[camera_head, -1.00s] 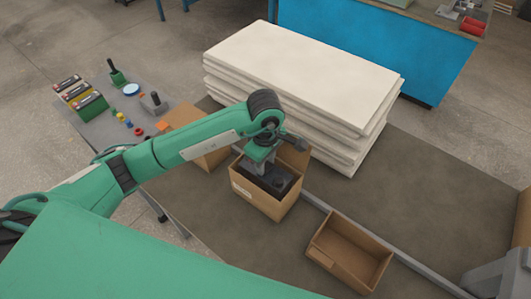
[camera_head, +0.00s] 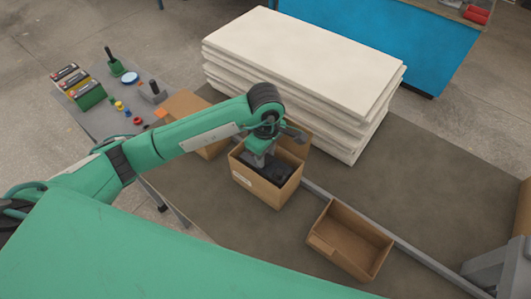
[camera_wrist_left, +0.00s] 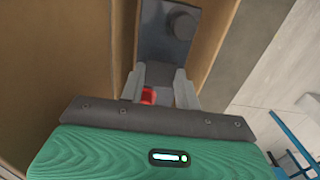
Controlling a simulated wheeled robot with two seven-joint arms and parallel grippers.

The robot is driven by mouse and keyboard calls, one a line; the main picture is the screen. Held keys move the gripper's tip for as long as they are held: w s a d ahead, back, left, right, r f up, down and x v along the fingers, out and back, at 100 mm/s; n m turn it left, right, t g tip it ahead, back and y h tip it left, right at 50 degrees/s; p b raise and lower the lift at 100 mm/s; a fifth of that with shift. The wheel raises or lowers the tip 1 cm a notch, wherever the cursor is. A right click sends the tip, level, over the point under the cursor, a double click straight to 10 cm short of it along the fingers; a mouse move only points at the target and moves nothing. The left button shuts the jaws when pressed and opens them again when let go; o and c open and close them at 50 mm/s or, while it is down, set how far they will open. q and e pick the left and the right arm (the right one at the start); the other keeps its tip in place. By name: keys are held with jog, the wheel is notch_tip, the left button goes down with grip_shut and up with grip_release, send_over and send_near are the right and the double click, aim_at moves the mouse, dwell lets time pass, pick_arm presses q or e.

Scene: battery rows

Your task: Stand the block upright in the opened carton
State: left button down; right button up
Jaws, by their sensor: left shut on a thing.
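The block is a dark grey, battery-like thing (camera_head: 281,174) with a dark round knob on its top. It is inside the opened carton (camera_head: 258,186), its top near the rim; how deep its lower end reaches is hidden. My left gripper (camera_head: 262,158) reaches down over the carton and is shut on the block. In the left wrist view the fingers (camera_wrist_left: 158,88) close near a red part on the block's top, and the block's dark top (camera_wrist_left: 168,45) shows beyond them, between brown carton walls. My right gripper is not in view.
Another brown box (camera_head: 195,108) is left of the filled carton. A pale stack of sheets (camera_head: 300,55) stands close behind. A side table (camera_head: 105,120) holds batteries and small parts.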

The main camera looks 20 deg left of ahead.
pick_arm(q)
jog(key=shift+r, duration=0.1)
jog(key=c, duration=1)
grip_release()
jog(key=shift+r+p, duration=0.6)
jog(key=shift+p, duration=0.2)
jog(key=shift+r+b, duration=1.45)
jog(key=shift+r, duration=4.5)
